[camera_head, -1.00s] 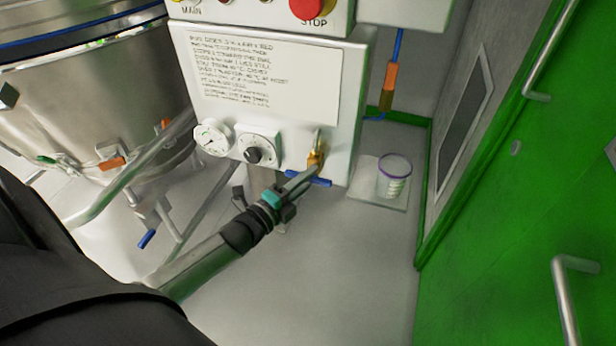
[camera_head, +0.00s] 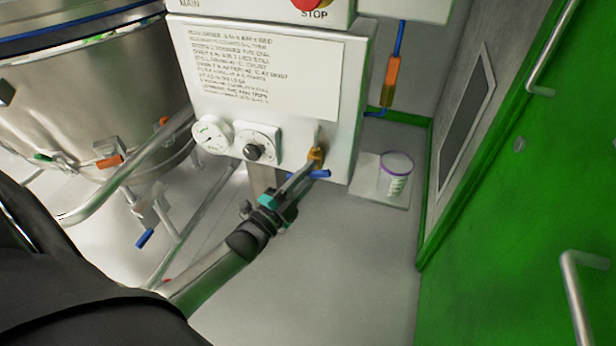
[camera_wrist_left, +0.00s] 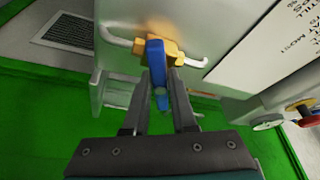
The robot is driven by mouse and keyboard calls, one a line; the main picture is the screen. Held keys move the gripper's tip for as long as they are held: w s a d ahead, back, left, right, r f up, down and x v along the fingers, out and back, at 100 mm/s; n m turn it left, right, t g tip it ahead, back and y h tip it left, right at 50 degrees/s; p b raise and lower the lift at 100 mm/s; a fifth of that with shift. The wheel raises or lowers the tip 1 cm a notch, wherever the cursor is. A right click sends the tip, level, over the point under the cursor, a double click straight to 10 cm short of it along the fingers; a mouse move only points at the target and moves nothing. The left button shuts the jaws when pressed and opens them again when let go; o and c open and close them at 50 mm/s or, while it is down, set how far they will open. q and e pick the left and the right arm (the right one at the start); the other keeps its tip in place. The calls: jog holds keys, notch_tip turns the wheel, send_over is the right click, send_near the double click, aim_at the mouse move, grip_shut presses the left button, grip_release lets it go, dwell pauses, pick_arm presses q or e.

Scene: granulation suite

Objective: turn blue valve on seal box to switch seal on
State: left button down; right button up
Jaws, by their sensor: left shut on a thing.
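The seal box (camera_head: 350,100) is a white panel with printed text, a round gauge (camera_head: 212,134) and a black-knobbed dial (camera_head: 257,147) low on its front. At its lower right is a brass valve body (camera_head: 316,154) with a blue valve handle (camera_head: 321,174). In the wrist view the blue handle (camera_wrist_left: 156,62) points down from the brass fitting (camera_wrist_left: 176,48), between the fingers. My left gripper (camera_head: 305,174), also in the wrist view (camera_wrist_left: 161,85), is shut on the handle. The fingers hide part of the handle in the head view. My right gripper is not in view.
A steel vessel (camera_head: 95,100) with pipes stands at the left. A white tub with a purple rim (camera_head: 396,178) sits on a pale square at the right of the box. A green door (camera_head: 520,220) with metal handles borders the right. The grey floor below is clear.

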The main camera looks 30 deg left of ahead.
pick_arm(q)
jog(key=n+t+y, duration=0.1)
jog(key=n, duration=0.2)
jog(key=shift+b, duration=0.4)
jog(key=n+t+y, duration=0.1)
jog(key=n+y, duration=0.1)
jog(key=n, duration=0.3)
jog(key=shift+b, duration=0.3)
jog(key=n+y, duration=0.1)
jog(key=n, duration=0.2)
jog(key=shift+n+y, duration=1.7)
jog(key=shift+n, duration=1.3)
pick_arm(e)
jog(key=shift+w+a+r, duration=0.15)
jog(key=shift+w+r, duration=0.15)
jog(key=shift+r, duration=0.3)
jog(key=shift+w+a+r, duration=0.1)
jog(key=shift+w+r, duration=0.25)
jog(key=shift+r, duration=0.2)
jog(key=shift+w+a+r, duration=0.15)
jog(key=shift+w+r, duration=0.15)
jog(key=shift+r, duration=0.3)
pick_arm(q)
jog(key=c, duration=0.7)
grip_release()
